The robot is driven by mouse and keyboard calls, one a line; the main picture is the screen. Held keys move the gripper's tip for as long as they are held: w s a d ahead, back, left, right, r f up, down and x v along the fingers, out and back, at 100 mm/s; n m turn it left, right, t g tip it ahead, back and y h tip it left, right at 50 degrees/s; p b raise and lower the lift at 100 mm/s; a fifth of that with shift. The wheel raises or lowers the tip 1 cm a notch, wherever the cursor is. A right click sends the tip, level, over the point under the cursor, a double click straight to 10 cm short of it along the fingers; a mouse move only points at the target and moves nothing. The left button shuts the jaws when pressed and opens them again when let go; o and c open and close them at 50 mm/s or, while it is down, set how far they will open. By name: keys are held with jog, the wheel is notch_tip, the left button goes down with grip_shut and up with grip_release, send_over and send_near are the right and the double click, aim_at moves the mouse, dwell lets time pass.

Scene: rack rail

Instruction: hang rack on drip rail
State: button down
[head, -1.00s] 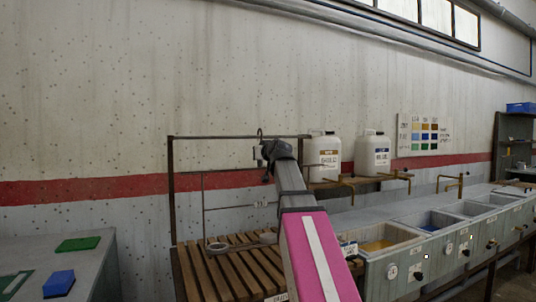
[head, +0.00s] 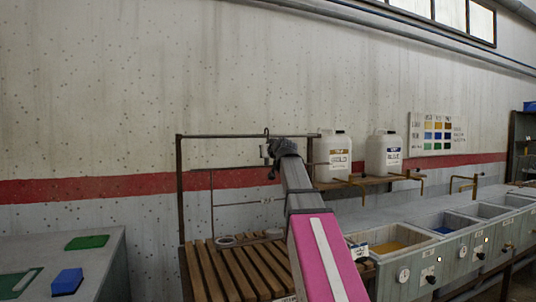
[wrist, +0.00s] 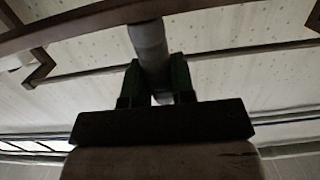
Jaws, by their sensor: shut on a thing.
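The drip rail (head: 220,136) is a dark horizontal bar on upright posts above a slatted wooden bench. My gripper (head: 272,152) is just under the rail, right of its middle. In the wrist view my gripper (wrist: 155,92) has its dark fingers shut around a grey round bar, which I take as part of the rack (wrist: 149,45). A thin hook (head: 266,131) rises from the gripper to just above the rail's line. I cannot tell whether it is over the rail or in front of it. Most of the rack is hidden by my arm or blends with thin bars behind.
The slatted bench (head: 228,270) bears a pale ring (head: 225,240). Two white jugs (head: 333,155) (head: 383,153) stand on a shelf to the right, near brass taps (head: 415,175). Basins (head: 385,240) run along the right. A grey table (head: 105,250) is at left. The wall above the rail is clear.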

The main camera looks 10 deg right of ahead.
jog(key=r+x, duration=0.1)
jog(key=x, duration=0.6)
jog(key=shift+w, duration=0.2)
dwell(0.6)
jog(key=shift+r, duration=0.1)
dwell(0.3)
